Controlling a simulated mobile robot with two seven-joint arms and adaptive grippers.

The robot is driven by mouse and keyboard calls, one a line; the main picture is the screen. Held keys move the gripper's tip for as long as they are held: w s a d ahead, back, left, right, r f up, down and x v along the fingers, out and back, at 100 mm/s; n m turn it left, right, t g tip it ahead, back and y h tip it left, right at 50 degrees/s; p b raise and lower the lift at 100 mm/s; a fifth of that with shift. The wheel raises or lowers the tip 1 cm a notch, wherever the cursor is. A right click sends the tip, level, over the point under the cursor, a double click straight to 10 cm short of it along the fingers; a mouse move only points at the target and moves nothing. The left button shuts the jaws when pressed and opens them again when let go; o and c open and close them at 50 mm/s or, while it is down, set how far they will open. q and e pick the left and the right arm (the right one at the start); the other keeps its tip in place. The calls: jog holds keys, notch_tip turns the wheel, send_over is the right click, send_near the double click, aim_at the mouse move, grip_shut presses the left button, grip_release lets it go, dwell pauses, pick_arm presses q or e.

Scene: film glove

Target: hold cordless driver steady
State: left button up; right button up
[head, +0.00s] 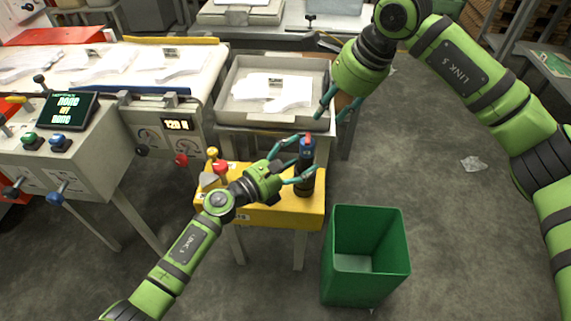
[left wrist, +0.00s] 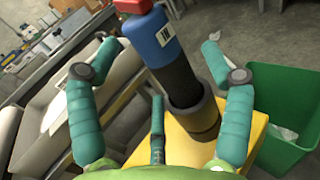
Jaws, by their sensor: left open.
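The cordless driver (head: 307,160) stands upright at the right end of the yellow table (head: 262,215). It has a red top, a blue band with a white label and a black lower body. In the left wrist view the driver (left wrist: 184,82) has its foot in a dark round holder (left wrist: 199,117). My left gripper (head: 297,163) is open with its teal fingers on both sides of the driver; the wrist view shows gaps between fingers and driver. My right gripper (head: 331,118) hangs above and right of the driver, fingers apart and empty.
Red and yellow knobbed items (head: 217,163) stand at the table's left end. A green bin (head: 365,243) stands on the floor at right. A grey tray (head: 232,107) with white gloves lies behind. A control box (head: 88,157) is at left. Open floor lies right.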

pick_arm(q)
jog(key=shift+x, duration=1.05)
